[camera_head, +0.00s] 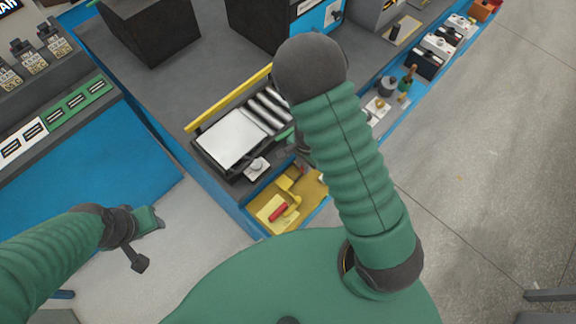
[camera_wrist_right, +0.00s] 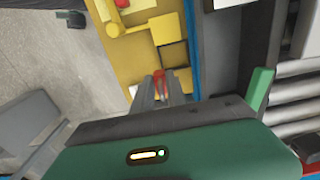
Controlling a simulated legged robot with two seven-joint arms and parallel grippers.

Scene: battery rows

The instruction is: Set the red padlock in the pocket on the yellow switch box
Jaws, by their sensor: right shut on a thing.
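The yellow switch box (camera_head: 267,205) sits at the bench's near corner in the head view, with a red switch handle (camera_head: 278,211) on it. In the right wrist view the yellow box (camera_wrist_right: 140,47) shows a dark-edged square pocket (camera_wrist_right: 174,55). My right gripper (camera_wrist_right: 160,88) is shut on the red padlock (camera_wrist_right: 158,79), just short of that pocket in the picture. I cannot tell whether the padlock touches the box. In the head view my right arm hides most of that gripper. My left gripper (camera_head: 146,240) hangs off the bench; its jaw opening is unclear.
A tray with a white plate (camera_head: 232,139) and grey rollers (camera_head: 268,108) lies behind the yellow box, along a yellow bar (camera_head: 228,98). Several small devices line the bench's right edge. A blue-sided bench (camera_head: 100,170) stands at left.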

